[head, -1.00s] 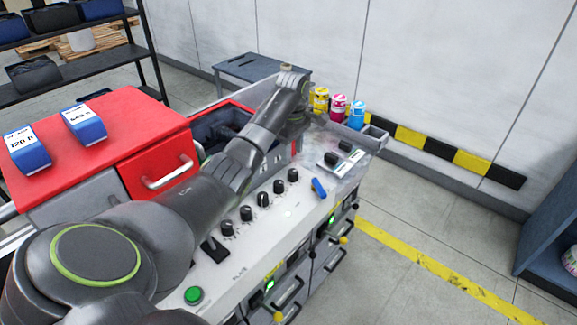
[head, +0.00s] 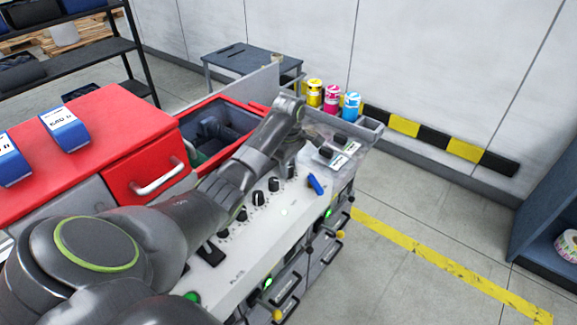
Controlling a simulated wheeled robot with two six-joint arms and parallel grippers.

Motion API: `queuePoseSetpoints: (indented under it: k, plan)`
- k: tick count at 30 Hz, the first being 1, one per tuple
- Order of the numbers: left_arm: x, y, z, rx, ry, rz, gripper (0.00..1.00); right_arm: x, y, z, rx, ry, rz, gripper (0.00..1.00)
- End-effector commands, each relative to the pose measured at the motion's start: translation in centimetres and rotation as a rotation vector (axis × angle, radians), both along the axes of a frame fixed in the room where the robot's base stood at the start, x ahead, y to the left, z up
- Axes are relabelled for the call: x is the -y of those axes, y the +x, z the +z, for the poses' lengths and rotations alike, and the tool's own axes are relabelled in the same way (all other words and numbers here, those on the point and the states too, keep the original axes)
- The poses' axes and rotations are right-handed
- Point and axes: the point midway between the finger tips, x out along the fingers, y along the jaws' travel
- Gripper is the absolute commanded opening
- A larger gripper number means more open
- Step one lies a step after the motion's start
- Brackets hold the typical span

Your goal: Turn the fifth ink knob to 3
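A row of black ink knobs runs along the pale control panel (head: 238,262), including a near knob (head: 241,214), a middle knob (head: 257,198) and the fourth knob (head: 273,184). The fifth ink knob (head: 289,172), at the far end, is partly covered by my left wrist and gripper. My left arm reaches in from the left, and its gripper (head: 291,158) points down at the fifth knob. Its fingers are too small and hidden to tell open from shut or touching from apart. The knob's setting cannot be read. My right gripper is not in view.
A blue lever (head: 316,184) and black switches (head: 340,141) sit just beyond the fifth knob. Yellow, magenta and cyan ink bottles (head: 331,98) stand at the far end. A red cabinet (head: 95,135) with an open bin is left of the arm.

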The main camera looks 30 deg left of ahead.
Motion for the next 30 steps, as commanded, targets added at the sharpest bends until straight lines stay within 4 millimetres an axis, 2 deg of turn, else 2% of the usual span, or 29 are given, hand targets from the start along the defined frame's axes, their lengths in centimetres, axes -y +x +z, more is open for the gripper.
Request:
queuePoseSetpoints:
  k: [1,5,14,30]
  plan:
    - [-0.01,-0.02,0.01,-0.001,0.000,0.000,0.22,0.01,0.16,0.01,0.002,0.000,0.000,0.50]
    - [-0.03,-0.02,0.00,-0.001,0.000,0.000,0.06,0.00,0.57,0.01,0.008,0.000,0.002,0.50]
    - [-0.07,-0.03,-0.01,-0.001,0.001,-0.048,0.06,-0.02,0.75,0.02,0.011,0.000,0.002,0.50]
    - [-0.12,-0.07,-0.01,-0.001,0.003,-0.389,0.06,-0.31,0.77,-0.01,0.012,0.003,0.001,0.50]
